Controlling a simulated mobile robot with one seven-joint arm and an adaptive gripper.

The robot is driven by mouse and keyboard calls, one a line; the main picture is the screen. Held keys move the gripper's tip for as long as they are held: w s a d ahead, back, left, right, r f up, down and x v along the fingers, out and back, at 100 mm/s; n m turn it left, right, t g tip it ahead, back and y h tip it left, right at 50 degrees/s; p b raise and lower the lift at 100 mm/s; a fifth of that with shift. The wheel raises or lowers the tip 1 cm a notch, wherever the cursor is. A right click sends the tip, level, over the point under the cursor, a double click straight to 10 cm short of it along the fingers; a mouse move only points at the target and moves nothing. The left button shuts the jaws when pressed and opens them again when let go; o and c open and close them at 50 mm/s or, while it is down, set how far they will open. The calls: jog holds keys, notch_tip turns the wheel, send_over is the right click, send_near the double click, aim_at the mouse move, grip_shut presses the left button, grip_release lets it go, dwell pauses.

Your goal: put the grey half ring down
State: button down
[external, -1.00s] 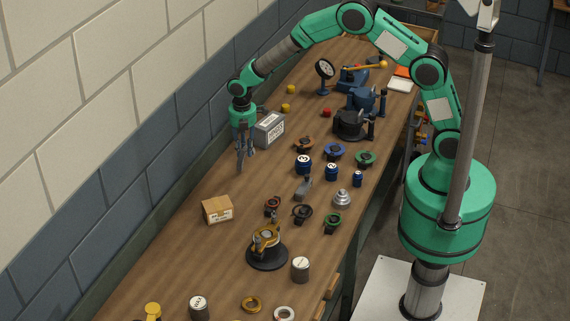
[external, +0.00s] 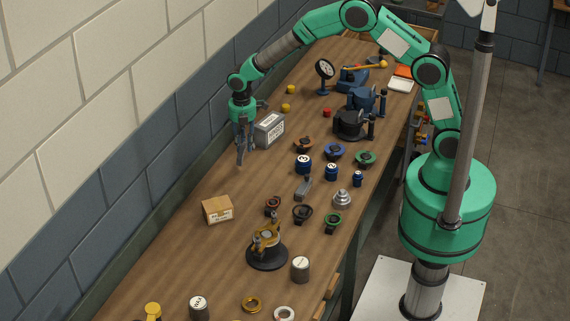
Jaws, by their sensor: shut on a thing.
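My gripper (external: 241,157) is at the left side of the bench, pointing down, to the left of a grey box with a white label. It is shut on a small grey piece at its fingertips, which I take to be the grey half ring; its outline blends with the grey fingers. The piece appears held above the wooden bench top (external: 195,180); the exact gap cannot be told. A round black-based fixture (external: 267,257) with yellow clamp parts stands nearer the camera, apart from my gripper.
The grey labelled box (external: 269,129) stands close to the right of my gripper. A cardboard box (external: 217,209) lies nearer the camera. Several coloured holders and blue numbered cylinders (external: 303,165) fill the bench's middle right. Bare wood lies between my gripper and the cardboard box.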

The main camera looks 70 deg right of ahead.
jog(key=s+a, duration=0.1)
jog(key=a, duration=0.6)
jog(key=s+a+f+p, duration=0.1)
jog(key=a, duration=0.6)
jog(key=s+a+f+p, duration=0.1)
jog(key=a, duration=0.6)
jog(key=shift+s+a, duration=0.2)
jog(key=shift+a, duration=0.1)
jog(key=s+a+f+p, duration=0.1)
jog(key=s+a, duration=0.3)
jog(key=a, duration=0.5)
jog(key=s+a+f+p, duration=0.1)
jog(key=s+a, duration=0.4)
jog(key=a, duration=0.5)
jog(key=shift+s+f, duration=0.25)
jog(key=shift+f, duration=0.1)
jog(key=shift+w+p, duration=0.1)
jog(key=shift+p, duration=0.2)
jog(key=w+a, duration=0.3)
jog(key=w, duration=0.1)
jog(key=w+a+f, duration=0.1)
jog(key=w+a, duration=0.2)
jog(key=w, duration=0.1)
jog(key=w+a, duration=0.3)
jog(key=w, duration=0.1)
jog(key=shift+w+a+f+p, duration=0.2)
jog(key=shift+w+f+p, duration=0.1)
jog(key=shift+w+p, duration=0.05)
jog(key=shift+f, duration=1.7)
